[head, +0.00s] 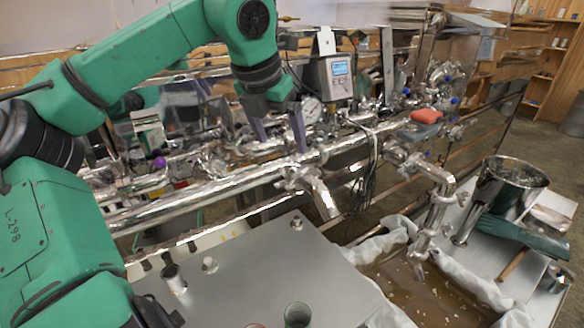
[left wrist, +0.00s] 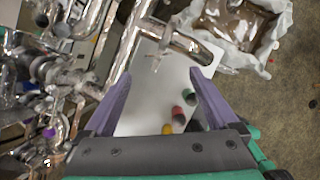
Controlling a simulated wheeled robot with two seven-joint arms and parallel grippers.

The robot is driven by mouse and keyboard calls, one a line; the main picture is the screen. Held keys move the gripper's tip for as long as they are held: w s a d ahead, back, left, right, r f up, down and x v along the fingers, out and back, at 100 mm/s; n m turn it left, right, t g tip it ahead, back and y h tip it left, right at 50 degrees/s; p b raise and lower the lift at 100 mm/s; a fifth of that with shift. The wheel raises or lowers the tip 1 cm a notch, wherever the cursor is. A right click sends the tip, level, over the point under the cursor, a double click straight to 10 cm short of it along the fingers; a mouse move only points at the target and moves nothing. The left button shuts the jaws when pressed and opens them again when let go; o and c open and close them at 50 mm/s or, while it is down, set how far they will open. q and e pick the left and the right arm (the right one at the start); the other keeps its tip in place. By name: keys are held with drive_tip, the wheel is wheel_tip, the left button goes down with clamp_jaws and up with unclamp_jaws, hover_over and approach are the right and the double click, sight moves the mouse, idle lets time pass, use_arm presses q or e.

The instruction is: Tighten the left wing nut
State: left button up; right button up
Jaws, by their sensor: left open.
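My left gripper (head: 279,145) is open, with its two purple fingers pointing down over the long shiny pipe (head: 215,188). The fingertips are near a clamped pipe joint (head: 296,178) with a short downward outlet. In the left wrist view, the open left gripper (left wrist: 160,80) has nothing between its fingers, and the bent outlet pipe (left wrist: 182,42) lies beyond the tips. Shiny clamps and fittings (left wrist: 60,75) crowd the left of that view. I cannot pick out the left wing nut for certain among the reflective parts. My right gripper is not in view.
A flat metal tabletop (head: 250,270) with small jars lies below the pipe. A cloth-lined basin of brown liquid (head: 425,290) and a steel pot (head: 510,185) stand at right. A display box (head: 336,78) and a gauge (head: 312,110) stand behind my left gripper.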

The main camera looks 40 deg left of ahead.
sight(288, 171)
use_arm(q)
drive_tip(key=x, duration=0.3)
drive_tip(key=p+x, duration=0.1)
drive_tip(key=x, duration=0.2)
drive_tip(key=p+x, duration=0.1)
drive_tip(key=x, duration=0.2)
drive_tip(key=shift+a+f, duration=0.2)
drive_tip(key=shift+a, duration=0.1)
drive_tip(key=shift+w+d+f, duration=0.1)
drive_tip(key=shift+w+f, duration=0.1)
drive_tip(key=shift+f, duration=0.15)
drive_tip(key=shift+c, duration=0.9)
drive_tip(key=c, duration=1.2)
drive_tip(key=shift+o, duration=0.2)
drive_tip(key=shift+f+m+b, duration=0.2)
drive_tip(key=shift+m+b, duration=0.25)
drive_tip(key=shift+m, duration=0.05)
drive_tip(key=shift+m+h+b, duration=0.3)
drive_tip(key=shift+m+h, duration=0.2)
drive_tip(key=shift+m, duration=0.1)
drive_tip(key=shift+r+m+h, duration=0.25)
drive_tip(key=shift+m+h, duration=0.05)
drive_tip(key=shift+m, duration=1.1)
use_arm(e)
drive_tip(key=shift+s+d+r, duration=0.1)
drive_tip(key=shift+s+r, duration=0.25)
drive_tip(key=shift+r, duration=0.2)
